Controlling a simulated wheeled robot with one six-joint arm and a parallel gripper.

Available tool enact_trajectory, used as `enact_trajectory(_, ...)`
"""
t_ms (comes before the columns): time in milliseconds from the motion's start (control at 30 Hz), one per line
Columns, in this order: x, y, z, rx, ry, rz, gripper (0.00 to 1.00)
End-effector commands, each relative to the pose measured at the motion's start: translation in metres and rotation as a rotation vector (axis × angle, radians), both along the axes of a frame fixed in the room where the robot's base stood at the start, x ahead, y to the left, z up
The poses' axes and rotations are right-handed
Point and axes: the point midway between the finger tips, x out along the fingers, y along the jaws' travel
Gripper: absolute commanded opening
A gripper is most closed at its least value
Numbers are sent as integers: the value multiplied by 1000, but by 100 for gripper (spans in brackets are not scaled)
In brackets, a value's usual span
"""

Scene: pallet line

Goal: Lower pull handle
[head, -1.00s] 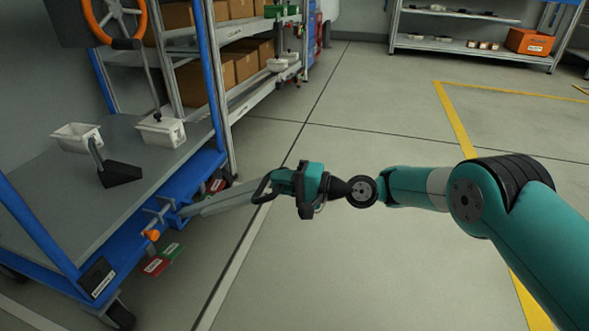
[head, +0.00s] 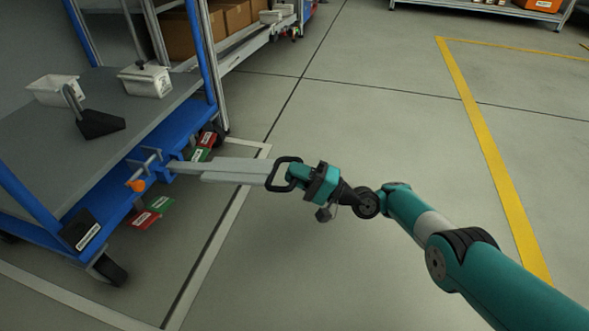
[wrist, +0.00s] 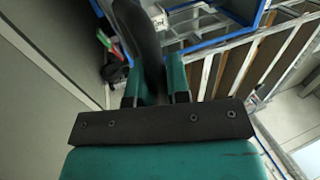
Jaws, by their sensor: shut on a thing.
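The pull handle is a black loop (head: 281,174) at the free end of a grey drawbar (head: 228,170). The drawbar sticks out from the front of a blue cart (head: 112,185) at the left. It looks close to level, with its handle end off the floor. My teal gripper (head: 296,174) is shut on the loop's outer side. In the wrist view the black handle (wrist: 148,40) passes between my two teal fingers (wrist: 162,82). The fingertips' contact is partly hidden by the dark plate on my gripper.
The cart's deck carries white bins (head: 146,80) and a black wedge-shaped thing (head: 98,122). A shelf (head: 235,45) stands behind. The floor to the right is clear, with a yellow line (head: 488,150).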

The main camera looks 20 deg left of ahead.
Motion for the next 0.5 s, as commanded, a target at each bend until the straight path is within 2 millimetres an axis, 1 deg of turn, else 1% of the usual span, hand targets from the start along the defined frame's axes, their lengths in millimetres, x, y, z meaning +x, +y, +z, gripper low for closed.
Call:
enact_trajectory(33, -4, 2, -6, 1, 1, 5, 0)
enact_trajectory(500, -4, -4, -11, 9, 7, 7, 0)
